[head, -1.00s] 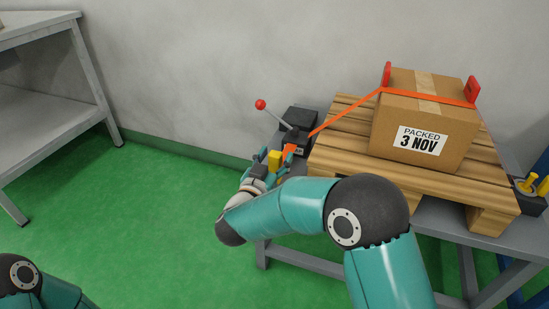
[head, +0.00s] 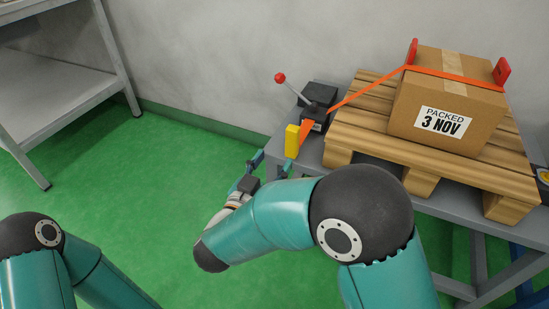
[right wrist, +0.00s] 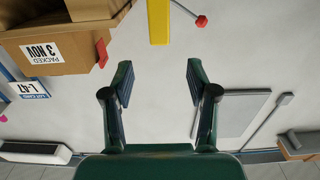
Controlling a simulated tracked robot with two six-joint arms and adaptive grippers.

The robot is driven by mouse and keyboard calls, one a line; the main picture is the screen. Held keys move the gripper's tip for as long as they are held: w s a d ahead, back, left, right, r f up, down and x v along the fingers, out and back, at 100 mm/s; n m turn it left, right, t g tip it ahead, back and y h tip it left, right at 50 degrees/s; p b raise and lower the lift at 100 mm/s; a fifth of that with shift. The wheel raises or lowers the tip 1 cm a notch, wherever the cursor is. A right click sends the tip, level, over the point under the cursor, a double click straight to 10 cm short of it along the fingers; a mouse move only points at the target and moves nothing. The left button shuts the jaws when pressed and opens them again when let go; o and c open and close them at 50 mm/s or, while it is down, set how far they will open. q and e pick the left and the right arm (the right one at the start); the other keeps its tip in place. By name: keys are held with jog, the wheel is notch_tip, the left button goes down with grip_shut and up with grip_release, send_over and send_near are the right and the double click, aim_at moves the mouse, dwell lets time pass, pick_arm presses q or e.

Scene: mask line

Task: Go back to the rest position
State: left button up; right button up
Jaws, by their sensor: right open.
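My right gripper (head: 271,168) is open and empty, over the green floor just off the near left corner of the bench. In the right wrist view its two fingers (right wrist: 159,78) stand wide apart with nothing between them. A yellow block (head: 291,141) with an orange strap end beside it stands just beyond the fingertips, apart from them; the yellow piece also shows in the right wrist view (right wrist: 158,22). My left arm shows at the lower left, but its gripper is out of the picture.
A grey bench (head: 310,150) bears a dark tensioner (head: 318,95) with a red-knobbed lever, and a wooden pallet (head: 375,140). A carton (head: 450,105) on the pallet lies under an orange strap (head: 365,93). A grey shelf (head: 60,90) stands left. Green floor between is clear.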

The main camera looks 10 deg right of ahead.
dwell(0.3)
jog(key=w+d+f+n+g+y, duration=0.25)
jog(key=f+y, duration=0.35)
jog(key=f, duration=0.9)
jog(key=s+d+f+n+g+y, duration=0.2)
jog(key=s+f+g+y, duration=0.15)
jog(key=f, duration=0.75)
jog(key=s+f+g+y, duration=0.2)
jog(key=s+f+g, duration=0.25)
jog(key=s, duration=0.75)
jog(key=s+f+g+y, duration=0.35)
jog(key=s+f, duration=0.25)
jog(key=s, duration=0.6)
pick_arm(q)
notch_tip(320, 180, up, 39)
jog(key=p, duration=3.8)
jog(key=shift+f+p, duration=0.15)
jog(key=shift+p, duration=0.2)
pick_arm(e)
notch_tip(320, 180, up, 38)
jog(key=w+h, duration=0.1)
jog(key=shift+d, duration=0.35)
pick_arm(q)
jog(key=shift+c, duration=0.2)
pick_arm(e)
jog(key=shift+w+r, duration=0.1)
jog(key=shift+w, duration=0.05)
